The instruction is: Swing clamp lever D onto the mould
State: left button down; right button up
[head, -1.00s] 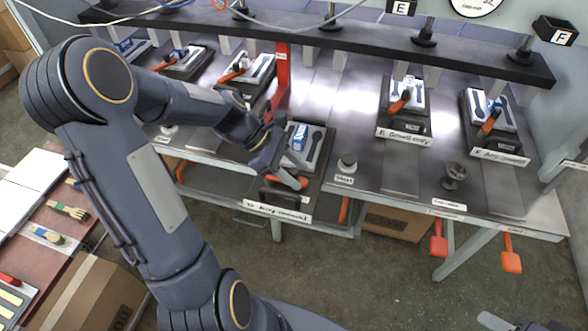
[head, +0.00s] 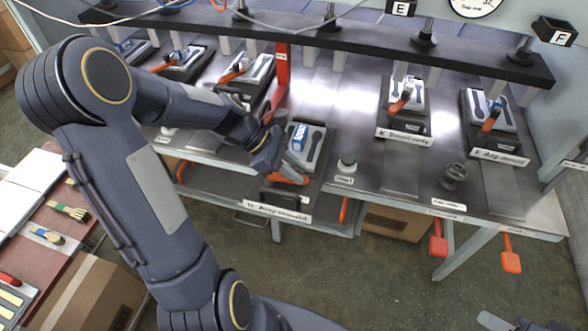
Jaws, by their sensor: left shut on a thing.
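The mould at station D (head: 318,143) is a grey block with a spoon-shaped hollow, on a dark base labelled "D". A blue part (head: 299,140) of its clamp sits on the mould's left side. The orange clamp lever D (head: 290,178) lies low at the front of the mould. My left gripper (head: 284,172) is at the lever and shut on it; the fingers partly hide the lever. My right gripper (head: 525,324) is at the bottom right edge, dark and cut off, so its jaws cannot be read.
Stations E (head: 405,97) and F (head: 489,114) with orange levers stand to the right. A red post (head: 281,75) stands just behind my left gripper. A black beam (head: 330,38) runs above the bench.

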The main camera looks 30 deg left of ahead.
pick_arm(q)
jog(key=n+t, duration=0.1)
jog(key=w+a+n+t+y, duration=0.1)
jog(key=n, duration=0.1)
jog(key=shift+w, duration=0.3)
jog(key=shift+w+a+n+t+y, duration=0.25)
jog(key=shift+w+n+t+y, duration=0.3)
jog(key=shift+n, duration=0.45)
jog(key=n+t+y, duration=0.1)
jog(key=w+a+n+y, duration=0.1)
jog(key=n, duration=0.1)
jog(key=shift+a+t+b, duration=0.25)
jog(key=shift+t+b, duration=0.1)
jog(key=shift+w+a+n+t+y+b, duration=0.15)
jog(key=shift+a+n+t+y+b, duration=0.1)
jog(key=shift+a+n+y, duration=0.45)
jog(key=shift+w+a+n+t+y+b, duration=0.2)
jog(key=shift+n+y, duration=0.25)
jog(key=shift+n, duration=0.55)
jog(key=c, duration=1.2)
grip_release()
jog(key=shift+s, duration=0.1)
jog(key=shift+c, duration=0.2)
jog(key=shift+r, duration=0.1)
